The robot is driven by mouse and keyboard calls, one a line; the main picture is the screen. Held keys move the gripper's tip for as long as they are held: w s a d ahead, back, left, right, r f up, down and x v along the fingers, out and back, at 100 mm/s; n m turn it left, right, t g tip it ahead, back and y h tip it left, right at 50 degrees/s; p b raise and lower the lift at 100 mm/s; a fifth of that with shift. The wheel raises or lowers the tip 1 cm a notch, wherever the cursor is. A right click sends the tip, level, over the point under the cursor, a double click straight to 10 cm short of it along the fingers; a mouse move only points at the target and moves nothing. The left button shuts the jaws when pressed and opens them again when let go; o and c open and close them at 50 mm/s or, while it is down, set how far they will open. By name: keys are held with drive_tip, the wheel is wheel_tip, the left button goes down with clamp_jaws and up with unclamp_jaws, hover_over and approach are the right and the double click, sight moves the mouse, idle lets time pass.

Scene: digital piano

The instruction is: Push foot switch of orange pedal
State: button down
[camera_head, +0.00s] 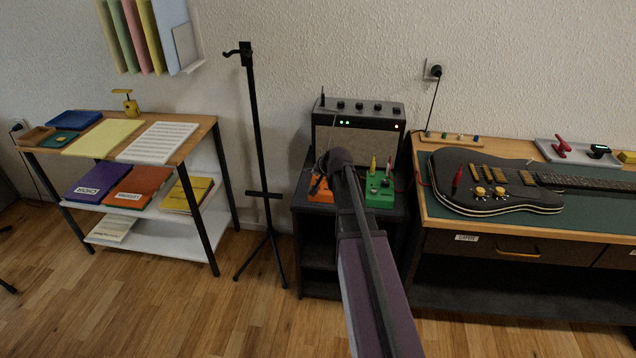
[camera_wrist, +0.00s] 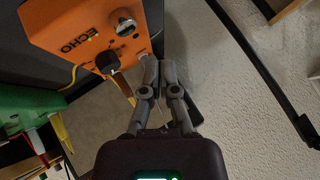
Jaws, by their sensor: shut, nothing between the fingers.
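The orange pedal (camera_head: 318,196) sits on top of the black cabinet in the head view, partly hidden by my arm. In the wrist view the orange pedal (camera_wrist: 72,28) is at the upper left, marked ECHO, with a round silver foot switch (camera_wrist: 126,25) and a dark knob (camera_wrist: 108,62). My gripper (camera_wrist: 159,64) is shut and empty in the wrist view. Its fingertips appear just beside the pedal's edge, right of the knob and below the foot switch in the picture. I cannot tell whether they touch the pedal. In the head view my arm hides the fingertips.
A green pedal (camera_head: 379,193) with cables stands right of the orange one, and an amplifier (camera_head: 357,140) stands behind. A black stand (camera_head: 260,150) rises to the left. A guitar (camera_head: 490,182) lies on the bench at right.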

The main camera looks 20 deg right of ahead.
drive_tip(key=shift+r+p, duration=0.8)
drive_tip(key=shift+r, duration=0.25)
idle(1.4)
drive_tip(key=shift+a+f, duration=0.1)
